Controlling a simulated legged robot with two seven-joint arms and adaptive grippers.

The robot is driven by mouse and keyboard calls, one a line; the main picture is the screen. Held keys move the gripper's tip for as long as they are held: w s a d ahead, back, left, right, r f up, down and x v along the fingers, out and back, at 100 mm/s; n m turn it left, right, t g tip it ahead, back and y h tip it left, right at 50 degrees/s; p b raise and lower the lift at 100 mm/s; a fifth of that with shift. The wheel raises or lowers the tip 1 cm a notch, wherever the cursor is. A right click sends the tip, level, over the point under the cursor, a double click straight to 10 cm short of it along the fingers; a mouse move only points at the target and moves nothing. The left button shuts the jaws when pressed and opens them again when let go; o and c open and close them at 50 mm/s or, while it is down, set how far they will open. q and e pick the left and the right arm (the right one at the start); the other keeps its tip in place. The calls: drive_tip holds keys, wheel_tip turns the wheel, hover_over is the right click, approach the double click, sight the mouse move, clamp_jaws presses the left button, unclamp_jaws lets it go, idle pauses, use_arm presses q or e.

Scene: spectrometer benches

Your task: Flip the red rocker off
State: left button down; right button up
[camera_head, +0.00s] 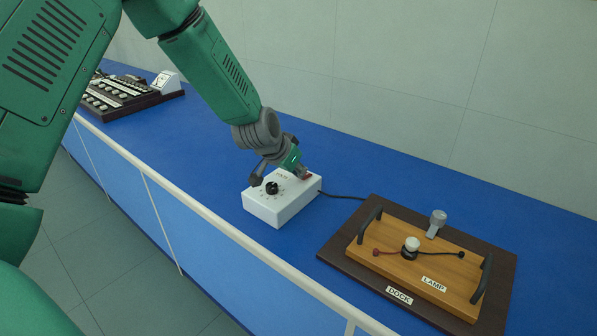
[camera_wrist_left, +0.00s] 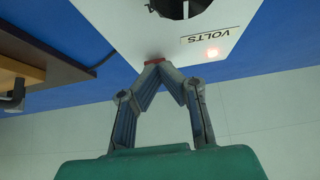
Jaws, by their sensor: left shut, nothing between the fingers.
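The red rocker (camera_head: 307,177) sits on the top of a white supply box (camera_head: 283,208) at its far right corner. In the left wrist view a bit of the red rocker (camera_wrist_left: 154,62) shows just past my fingertips. My left gripper (camera_head: 301,172) is shut and empty, with its tips at the rocker; they look to be touching it. The tips also show in the left wrist view (camera_wrist_left: 157,67). The fingers hide part of the rocker, so its tilt cannot be told. My right gripper is not in view.
A black knob (camera_head: 272,187) stands on the box top. A dark cable (camera_head: 342,196) runs from the box towards the dark dock board (camera_head: 340,246) with the wooden lamp board (camera_head: 440,285). Another apparatus (camera_head: 120,95) stands at the far left. Blue bench (camera_head: 215,135) lies clear between.

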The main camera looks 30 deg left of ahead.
use_arm(q)
drive_tip(key=shift+s+f+t+b, duration=0.2)
drive_tip(key=shift+f+t+b, duration=0.2)
drive_tip(key=shift+f+b, duration=0.45)
drive_tip(key=shift+r, duration=0.5)
drive_tip(key=shift+w+r+p, duration=0.1)
drive_tip(key=shift+r+p, duration=0.25)
drive_tip(key=shift+p, duration=0.15)
drive_tip(key=shift+r+p, duration=0.3)
drive_tip(key=shift+r, duration=0.1)
